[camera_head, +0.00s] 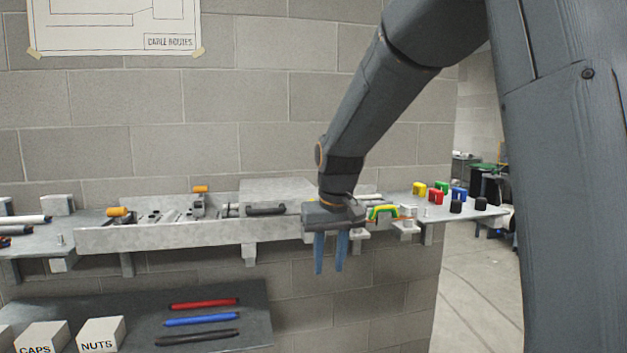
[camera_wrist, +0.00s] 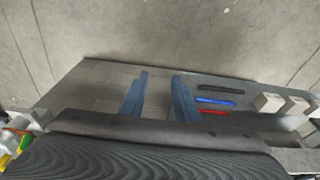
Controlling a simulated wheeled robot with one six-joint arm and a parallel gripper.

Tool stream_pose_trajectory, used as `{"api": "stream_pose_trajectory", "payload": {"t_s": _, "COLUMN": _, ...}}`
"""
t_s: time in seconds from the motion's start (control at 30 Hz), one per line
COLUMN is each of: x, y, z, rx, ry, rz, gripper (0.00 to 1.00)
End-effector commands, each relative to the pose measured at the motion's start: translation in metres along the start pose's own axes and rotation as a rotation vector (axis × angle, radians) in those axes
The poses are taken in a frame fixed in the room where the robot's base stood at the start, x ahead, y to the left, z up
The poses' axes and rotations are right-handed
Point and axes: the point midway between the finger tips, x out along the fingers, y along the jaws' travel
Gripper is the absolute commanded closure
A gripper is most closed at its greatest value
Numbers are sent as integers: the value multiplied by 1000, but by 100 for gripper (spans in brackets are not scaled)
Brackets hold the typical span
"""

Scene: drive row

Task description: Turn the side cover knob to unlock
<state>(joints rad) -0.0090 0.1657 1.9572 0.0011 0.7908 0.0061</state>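Two orange knobs show on the long grey drive row in the head view, one at the left end (camera_head: 117,212) and one farther back (camera_head: 200,189). I cannot tell which, if either, is the side cover knob. A grey cover (camera_head: 290,188) with a dark handle (camera_head: 265,210) lies left of my gripper. A green and yellow arched piece (camera_head: 382,212) is just right of it. My gripper (camera_head: 329,271) hangs in front of the row, blue fingers pointing down, apart and empty. The fingers also show in the wrist view (camera_wrist: 157,72), touching nothing. My gripper hides part of the row.
A lower shelf (camera_head: 250,310) holds red (camera_head: 203,304), blue (camera_head: 201,319) and black rods (camera_head: 197,337), with labelled boxes (camera_head: 102,334) at left. Coloured blocks (camera_head: 437,197) and black caps (camera_head: 456,207) stand on the right ledge. The space before the row looks free.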

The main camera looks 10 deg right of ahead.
Motion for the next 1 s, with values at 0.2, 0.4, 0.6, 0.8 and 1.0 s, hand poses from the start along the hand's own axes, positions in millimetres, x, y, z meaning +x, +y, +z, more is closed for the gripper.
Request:
{"api": "stream_pose_trajectory", "payload": {"t_s": 0.2, "x": -107, "y": 0, "z": -109, "rx": -2, "ry": 112, "rz": 1, "gripper": 71}}
{"api": "stream_pose_trajectory", "payload": {"t_s": 0.4, "x": -151, "y": 2, "z": -148, "rx": 0, "ry": 157, "rz": 3, "gripper": 71}}
{"api": "stream_pose_trajectory", "payload": {"t_s": 0.6, "x": -143, "y": 3, "z": -156, "rx": 2, "ry": 161, "rz": 3, "gripper": 71}}
{"api": "stream_pose_trajectory", "payload": {"t_s": 0.8, "x": -112, "y": 4, "z": -160, "rx": 2, "ry": 161, "rz": 3, "gripper": 71}}
{"api": "stream_pose_trajectory", "payload": {"t_s": 1.0, "x": -88, "y": 4, "z": -164, "rx": 2, "ry": 162, "rz": 3, "gripper": 71}}
